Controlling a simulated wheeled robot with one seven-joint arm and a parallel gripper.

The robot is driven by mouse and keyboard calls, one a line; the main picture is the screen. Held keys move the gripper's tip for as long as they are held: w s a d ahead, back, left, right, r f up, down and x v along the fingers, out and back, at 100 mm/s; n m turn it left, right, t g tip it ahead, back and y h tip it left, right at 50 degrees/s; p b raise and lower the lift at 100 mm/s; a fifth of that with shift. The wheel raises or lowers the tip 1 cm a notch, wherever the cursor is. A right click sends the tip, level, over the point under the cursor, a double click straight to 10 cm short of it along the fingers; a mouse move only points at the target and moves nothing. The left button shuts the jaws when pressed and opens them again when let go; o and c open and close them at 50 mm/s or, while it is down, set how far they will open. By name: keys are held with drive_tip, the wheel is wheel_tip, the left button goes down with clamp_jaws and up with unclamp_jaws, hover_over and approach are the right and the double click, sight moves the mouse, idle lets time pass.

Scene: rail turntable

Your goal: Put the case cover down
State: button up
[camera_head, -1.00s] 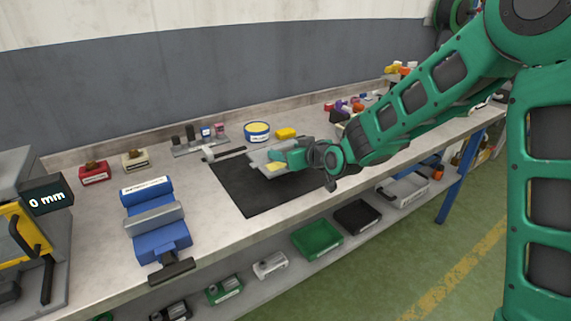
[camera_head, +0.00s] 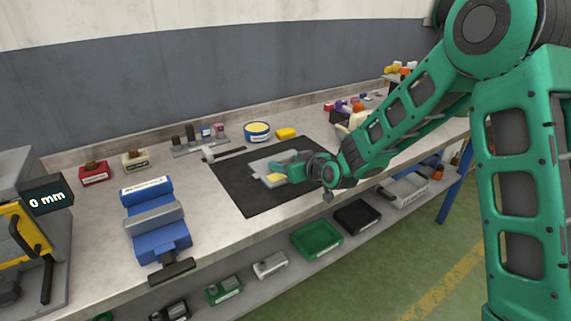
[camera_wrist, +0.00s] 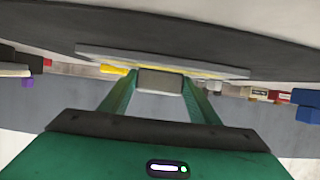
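The case cover (camera_head: 258,167) is a thin, flat grey plate with a yellow patch near its front edge. It is over the black mat (camera_head: 245,200) on the bench. My gripper (camera_head: 284,172) comes in from the right and is shut on the cover. In the wrist view my gripper's fingers (camera_wrist: 160,84) close on a grey block at the middle of the cover (camera_wrist: 105,53). The cover lies close along the dark mat there. I cannot tell whether it touches the mat. My fingers and wrist hide part of the cover.
A hammer (camera_head: 222,154) lies at the mat's back left edge. A blue vise-like fixture (camera_head: 155,220) stands to the left. The mat's front part is bare.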

drive_tip(key=o, duration=0.4)
drive_tip(key=shift+o, duration=0.2)
drive_tip(key=shift+r, duration=0.1)
drive_tip(key=v, duration=1.2)
drive_tip(key=shift+d, duration=0.1)
drive_tip(key=s+d+f+m+g+h, duration=0.15)
drive_tip(key=s+d+m+h, duration=0.35)
drive_tip(key=d, duration=0.8)
drive_tip(key=s+d+g+h, duration=0.25)
drive_tip(key=s+d, duration=0.45)
drive_tip(key=d, duration=0.6)
drive_tip(key=s+d+r+m+g, duration=0.1)
drive_tip(key=s+d+m+g, duration=0.2)
drive_tip(key=s, duration=0.9)
drive_tip(key=s+d+r+m+g, duration=0.1)
drive_tip(key=s+d+m+g, duration=0.3)
drive_tip(key=s, duration=0.9)
drive_tip(key=d+m, duration=0.1)
drive_tip(key=d, duration=0.2)
drive_tip(key=shift+s+r, duration=0.15)
drive_tip(key=shift+s, duration=0.15)
